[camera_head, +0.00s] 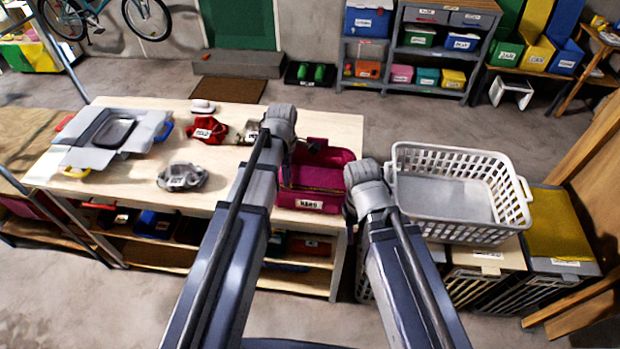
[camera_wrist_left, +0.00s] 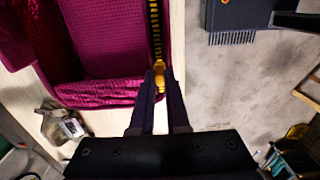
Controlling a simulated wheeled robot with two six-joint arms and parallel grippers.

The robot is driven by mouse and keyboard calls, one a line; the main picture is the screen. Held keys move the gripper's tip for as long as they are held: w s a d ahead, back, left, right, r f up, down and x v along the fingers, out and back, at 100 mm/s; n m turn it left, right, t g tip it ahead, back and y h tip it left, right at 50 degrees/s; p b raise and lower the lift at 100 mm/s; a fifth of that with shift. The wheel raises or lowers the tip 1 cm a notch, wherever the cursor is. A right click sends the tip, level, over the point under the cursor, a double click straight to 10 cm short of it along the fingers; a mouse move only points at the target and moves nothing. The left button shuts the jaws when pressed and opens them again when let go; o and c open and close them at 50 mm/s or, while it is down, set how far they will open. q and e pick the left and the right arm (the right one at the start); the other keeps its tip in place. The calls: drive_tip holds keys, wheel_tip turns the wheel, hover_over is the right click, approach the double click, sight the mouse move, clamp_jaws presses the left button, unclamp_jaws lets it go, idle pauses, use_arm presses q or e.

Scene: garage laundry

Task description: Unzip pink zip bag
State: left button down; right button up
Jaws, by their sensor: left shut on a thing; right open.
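The pink zip bag (camera_head: 302,198) stands at the right end of the light wooden table, with a white label on its front. In the left wrist view the bag (camera_wrist_left: 100,35) shows magenta waffle cloth and a dark zip track with yellow teeth (camera_wrist_left: 155,28) along one side. My left gripper (camera_head: 317,146) is over the bag's far part. In the left wrist view its fingers (camera_wrist_left: 159,80) are shut on the yellow zip pull (camera_wrist_left: 158,68). My right gripper (camera_head: 350,210) is beside the bag's front right corner, partly hidden by its own arm; it is open.
On the table (camera_head: 225,152) are a grey box with open flaps (camera_head: 85,155), a red labelled pouch (camera_head: 206,130) and a clear-grey item (camera_head: 182,177). A white laundry basket (camera_head: 455,195) stands close on the right. The table's middle is mostly free.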

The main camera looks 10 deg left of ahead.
use_arm(q)
drive_tip(key=shift+a, duration=1.65)
drive_tip(key=c, duration=0.9)
unclamp_jaws()
drive_tip(key=shift+r, duration=0.15)
wheel_tip(320, 180, up, 8)
drive_tip(key=p, duration=0.7)
drive_tip(key=shift+f+p, duration=0.25)
drive_tip(key=shift+p, duration=0.15)
drive_tip(key=shift+d, duration=0.1)
